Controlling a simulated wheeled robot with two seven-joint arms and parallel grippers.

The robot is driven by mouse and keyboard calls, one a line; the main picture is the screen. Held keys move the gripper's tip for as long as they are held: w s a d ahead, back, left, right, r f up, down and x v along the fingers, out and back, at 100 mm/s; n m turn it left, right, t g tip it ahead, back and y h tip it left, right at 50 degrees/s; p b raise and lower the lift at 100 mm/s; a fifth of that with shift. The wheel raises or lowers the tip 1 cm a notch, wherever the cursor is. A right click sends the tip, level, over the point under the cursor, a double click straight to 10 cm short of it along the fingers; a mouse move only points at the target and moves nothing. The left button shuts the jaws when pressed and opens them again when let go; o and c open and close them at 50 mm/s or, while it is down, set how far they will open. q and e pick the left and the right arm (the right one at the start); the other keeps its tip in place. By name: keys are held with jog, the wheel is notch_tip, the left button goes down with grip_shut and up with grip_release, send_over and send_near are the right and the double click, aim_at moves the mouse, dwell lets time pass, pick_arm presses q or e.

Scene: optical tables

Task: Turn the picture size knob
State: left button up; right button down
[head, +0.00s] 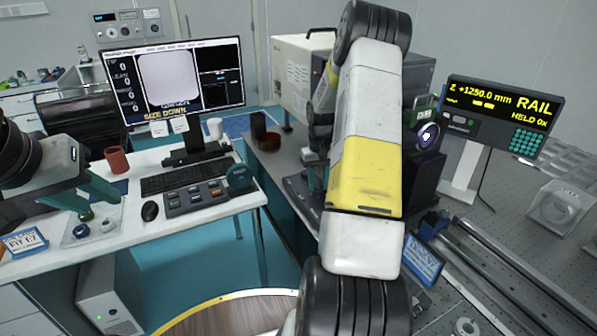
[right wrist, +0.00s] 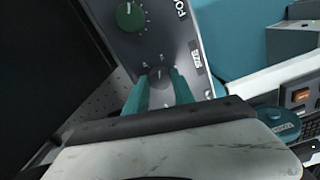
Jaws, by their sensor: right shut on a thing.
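In the right wrist view, the picture size knob (right wrist: 159,73), small and dark, sits on a grey panel (right wrist: 181,40) beside a sideways label that seems to read SIZE. My right gripper (right wrist: 160,82) has its two teal fingers on either side of this knob and is shut on it. In the head view my own right arm hides that gripper and the knob. The monitor (head: 168,80) shows a pale rounded square with SIZE DOWN in yellow below it. My left gripper (head: 100,211) is open and empty above the left desk.
A larger green knob (right wrist: 131,16) sits on the same panel. The desk holds a keyboard (head: 180,177), a mouse (head: 150,211), a button box (head: 195,195) and a red-brown cup (head: 117,159). A rail display (head: 500,115) stands at the right.

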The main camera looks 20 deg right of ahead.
aim_at(318, 185)
jog(key=n, duration=1)
jog(key=shift+n, duration=0.3)
dwell(0.4)
jog(key=c, duration=1.1)
grip_release()
jog(key=shift+o, duration=0.2)
notch_tip(318, 185, up, 7)
jog(key=shift+f, duration=0.1)
jog(key=shift+r, duration=0.55)
